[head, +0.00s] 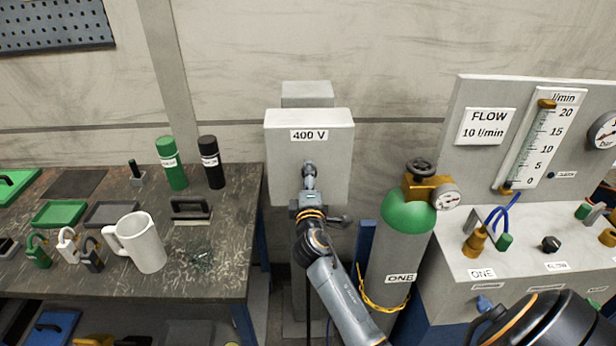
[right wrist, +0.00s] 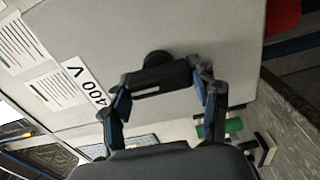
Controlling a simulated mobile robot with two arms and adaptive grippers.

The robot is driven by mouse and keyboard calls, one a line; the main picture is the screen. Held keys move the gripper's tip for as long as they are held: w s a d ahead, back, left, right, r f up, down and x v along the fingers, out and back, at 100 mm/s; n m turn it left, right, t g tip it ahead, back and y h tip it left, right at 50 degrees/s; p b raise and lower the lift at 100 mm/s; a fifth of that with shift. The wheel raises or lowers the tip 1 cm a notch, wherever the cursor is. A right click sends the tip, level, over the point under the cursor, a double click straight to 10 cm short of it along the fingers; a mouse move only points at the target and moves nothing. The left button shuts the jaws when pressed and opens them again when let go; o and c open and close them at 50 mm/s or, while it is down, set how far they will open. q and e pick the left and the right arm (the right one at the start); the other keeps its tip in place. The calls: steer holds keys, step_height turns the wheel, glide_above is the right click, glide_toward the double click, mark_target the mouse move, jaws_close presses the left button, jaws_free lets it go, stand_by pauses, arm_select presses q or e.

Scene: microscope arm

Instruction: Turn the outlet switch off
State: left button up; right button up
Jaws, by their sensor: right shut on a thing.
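The grey outlet box (head: 330,140) marked 400 V stands in the middle of the head view. Its black switch handle (right wrist: 162,76) shows in the right wrist view, on the box face near the 400 V label (right wrist: 86,86). My right gripper (head: 309,170) is at the front of the box and hides the handle in the head view. In the right wrist view the right gripper (right wrist: 164,90) has its fingers at both ends of the handle, shut on it. My left gripper is not in view.
A green-topped gas cylinder (head: 400,250) stands close to the right of my right arm. The workbench (head: 205,262) at left holds a white mug (head: 140,243), padlocks and bottles. A flow panel (head: 480,90) stands at right.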

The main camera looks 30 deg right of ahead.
steer(key=shift+d+r+n, duration=0.15)
steer(key=shift+r+n, duration=0.1)
steer(key=shift+n, duration=0.05)
steer(key=o, duration=1.2)
steer(key=shift+w+f, duration=0.1)
steer(key=shift+c, duration=0.2)
steer(key=shift+d+f, duration=0.1)
steer(key=shift+s+a, duration=0.25)
steer(key=v, duration=1.1)
steer(key=shift+s, duration=0.2)
steer(key=shift+a+f, duration=0.1)
